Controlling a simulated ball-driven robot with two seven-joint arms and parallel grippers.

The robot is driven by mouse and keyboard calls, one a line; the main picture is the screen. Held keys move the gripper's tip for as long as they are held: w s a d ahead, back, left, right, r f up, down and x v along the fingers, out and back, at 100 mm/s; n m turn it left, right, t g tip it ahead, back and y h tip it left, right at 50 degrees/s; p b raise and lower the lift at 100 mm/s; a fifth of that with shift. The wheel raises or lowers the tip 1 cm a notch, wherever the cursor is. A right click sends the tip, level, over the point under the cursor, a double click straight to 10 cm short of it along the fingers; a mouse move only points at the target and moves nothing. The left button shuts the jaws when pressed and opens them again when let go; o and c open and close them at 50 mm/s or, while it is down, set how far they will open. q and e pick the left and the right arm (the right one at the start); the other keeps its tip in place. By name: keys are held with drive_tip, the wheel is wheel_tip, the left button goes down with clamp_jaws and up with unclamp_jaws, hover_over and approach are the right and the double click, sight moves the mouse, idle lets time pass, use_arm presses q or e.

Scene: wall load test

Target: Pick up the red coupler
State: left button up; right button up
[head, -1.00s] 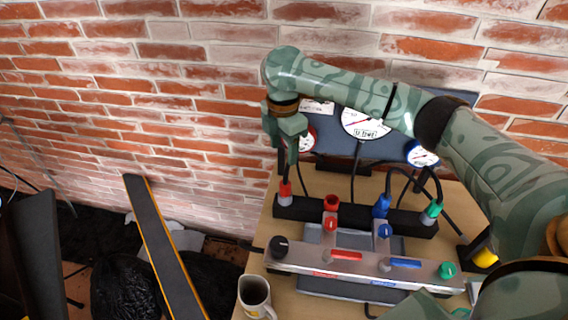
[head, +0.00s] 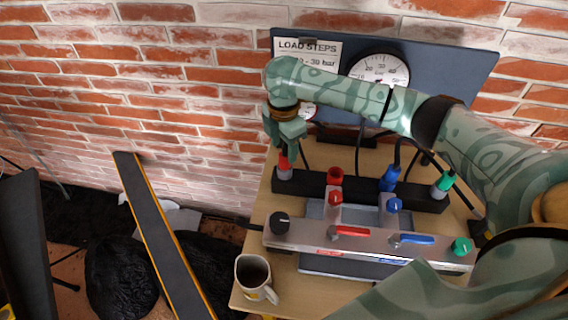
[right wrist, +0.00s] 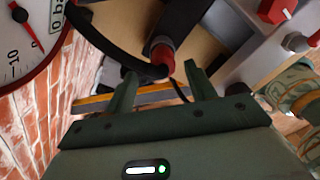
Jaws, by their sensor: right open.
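The red coupler (head: 284,161) stands on a grey fitting at the left end of a black block on the bench, with a dark hose by it. In the right wrist view the red coupler (right wrist: 162,58) shows beyond the fingertips, between the two finger lines. My right gripper (head: 287,146) is just above the coupler in the head view, pointing down, and partly covers it. In the right wrist view my right gripper (right wrist: 160,75) is open, its fingers apart and empty. Whether the fingers flank the coupler is unclear. My left gripper is not in view.
The black block (head: 360,195) also bears a red cup-like part (head: 335,176), a blue coupler (head: 389,180) and a green coupler (head: 443,183). In front lies a metal manifold (head: 330,240) with levers and knobs. A mug (head: 256,279) stands at the bench's front left. A gauge board (head: 450,65) stands behind.

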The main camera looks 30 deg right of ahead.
wheel_tip(320, 180, down, 4)
drive_tip(key=shift+s+d+f+b, duration=0.1)
drive_tip(key=shift+s+f+b, duration=0.1)
drive_tip(key=shift+b, duration=0.75)
drive_tip(key=shift+r, duration=0.2)
drive_tip(key=c, duration=1.1)
drive_tip(key=shift+o, duration=0.2)
drive_tip(key=shift+r+p, duration=0.3)
drive_tip(key=shift+p, duration=0.05)
drive_tip(key=r+p, duration=0.1)
drive_tip(key=r, duration=0.1)
drive_tip(key=r+p, duration=0.1)
drive_tip(key=r, duration=0.1)
drive_tip(key=shift+s+a+p, duration=0.2)
drive_tip(key=shift+p, duration=0.2)
drive_tip(key=s+a+r+p, duration=0.6)
drive_tip(key=s+r+p, duration=0.1)
drive_tip(key=s, duration=0.4)
drive_tip(key=shift+s+a+r, duration=0.25)
drive_tip(key=shift+s+r, duration=0.1)
drive_tip(key=shift+r, duration=0.35)
